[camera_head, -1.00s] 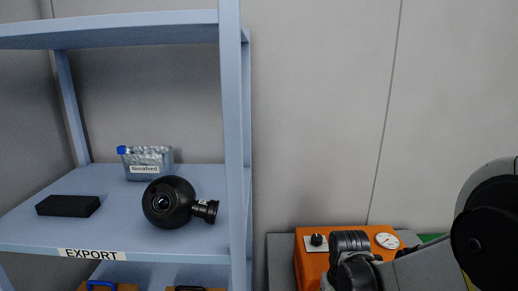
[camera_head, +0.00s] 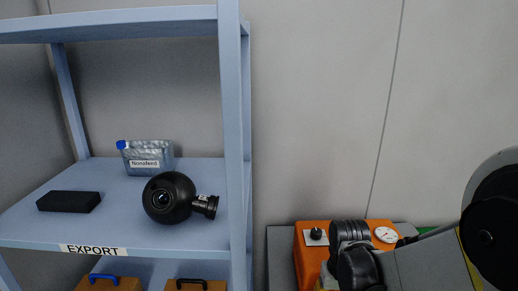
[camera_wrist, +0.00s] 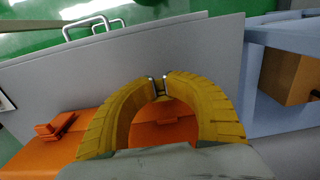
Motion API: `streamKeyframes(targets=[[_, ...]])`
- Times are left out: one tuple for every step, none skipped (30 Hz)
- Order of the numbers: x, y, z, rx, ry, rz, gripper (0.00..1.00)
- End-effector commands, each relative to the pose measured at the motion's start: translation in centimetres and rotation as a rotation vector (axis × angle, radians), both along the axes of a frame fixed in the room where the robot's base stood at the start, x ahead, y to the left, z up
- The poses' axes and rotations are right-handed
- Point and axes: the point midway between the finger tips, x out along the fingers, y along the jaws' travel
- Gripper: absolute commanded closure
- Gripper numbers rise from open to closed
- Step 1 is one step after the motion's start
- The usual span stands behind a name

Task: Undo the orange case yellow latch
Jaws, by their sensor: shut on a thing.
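The orange case (camera_head: 309,262) stands at the lower right in the head view, with a dark knob (camera_head: 316,234) and a round white dial (camera_head: 386,234) on it. My dark wrist covers much of the case there, and the fingers are hidden. In the wrist view, the orange case (camera_wrist: 88,122) lies below my gripper (camera_wrist: 159,84). Its two curved yellow fingers arch over the case, with the tips almost together. They are shut on a small yellow piece, seemingly the latch (camera_wrist: 161,96), largely hidden between the tips. An orange raised part (camera_wrist: 55,126) shows to the left.
A blue-grey shelf unit (camera_head: 232,130) stands to the left, holding a black round camera (camera_head: 166,198), a black block (camera_head: 68,202) and a silver labelled pack (camera_head: 148,157). A grey panel (camera_wrist: 60,85) lies beyond the case. A brown box (camera_wrist: 290,75) shows at right.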

Motion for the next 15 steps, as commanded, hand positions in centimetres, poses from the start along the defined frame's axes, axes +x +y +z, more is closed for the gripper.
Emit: streamKeyframes(targets=[[0.1,0.0,0.8,0.0,-0.003,0.0,1.0],[0.1,0.0,1.0,0.0,-0.003,0.0,1.0],[0.1,0.0,1.4,0.0,-0.002,0.0,1.0],[0.0,0.0,1.6,0.0,-0.002,0.0,1.0],[0.0,0.0,1.9,0.0,-0.001,0.0,1.0],[0.0,0.0,2.3,0.0,-0.001,0.0,1.0],[0.0,0.0,2.5,0.0,0.0,0.0,1.0],[0.0,0.0,2.8,0.0,0.0,0.0,1.0],[-0.1,0.0,3.2,0.0,0.0,0.0,1.0],[-0.1,0.0,3.4,0.0,0.001,0.0,1.0],[-0.1,0.0,3.7,0.0,0.001,0.0,1.0],[-0.1,0.0,4.0,0.0,0.001,0.0,1.0],[-0.1,0.0,4.3,0.0,0.001,0.0,1.0],[-0.1,0.0,4.6,0.0,0.001,0.0,1.0],[-0.1,0.0,4.9,0.0,0.002,0.0,1.0]])
